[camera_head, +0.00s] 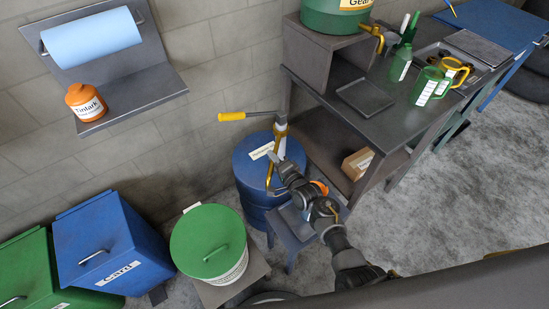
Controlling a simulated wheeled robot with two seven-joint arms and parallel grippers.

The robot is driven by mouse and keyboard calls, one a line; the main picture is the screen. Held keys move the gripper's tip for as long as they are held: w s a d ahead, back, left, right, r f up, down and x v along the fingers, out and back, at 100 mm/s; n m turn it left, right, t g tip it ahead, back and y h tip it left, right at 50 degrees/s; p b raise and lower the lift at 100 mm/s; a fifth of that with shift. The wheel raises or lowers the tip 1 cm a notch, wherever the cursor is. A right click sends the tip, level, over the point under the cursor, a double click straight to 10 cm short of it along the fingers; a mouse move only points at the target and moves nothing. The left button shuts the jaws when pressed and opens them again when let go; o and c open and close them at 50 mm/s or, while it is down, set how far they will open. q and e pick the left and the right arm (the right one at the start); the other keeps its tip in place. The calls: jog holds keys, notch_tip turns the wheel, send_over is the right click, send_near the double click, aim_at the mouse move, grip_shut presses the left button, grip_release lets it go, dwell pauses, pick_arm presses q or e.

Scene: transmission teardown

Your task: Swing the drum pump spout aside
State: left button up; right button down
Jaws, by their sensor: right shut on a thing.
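The blue drum (246,180) stands against the wall near the middle of the view, with a label on its lid. A hand pump (281,128) rises from the lid, with a yellow-gripped crank handle (232,116) pointing left. The pump's brass spout (268,178) bends down in front of the drum. My right arm reaches in from the lower right, and its gripper (273,158) is at the spout, shut on it. The exact contact is small and partly hidden by the gripper. My left gripper is not in view.
A small grey-blue stand (292,228) is in front of the drum, partly behind my right arm. A green-lidded drum (208,240) and a blue bin (110,245) stand to the left. A dark workbench (400,108) with jugs is to the right.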

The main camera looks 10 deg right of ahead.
jog(key=c, duration=1.4)
grip_release()
jog(key=shift+o, duration=0.2)
jog(key=shift+s+d, duration=0.2)
jog(key=shift+s, duration=0.25)
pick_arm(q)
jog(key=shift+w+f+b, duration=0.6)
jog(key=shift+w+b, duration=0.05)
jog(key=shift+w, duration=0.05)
pick_arm(e)
jog(key=v, duration=0.9)
jog(key=shift+s, duration=0.4)
jog(key=shift+d+r, duration=0.1)
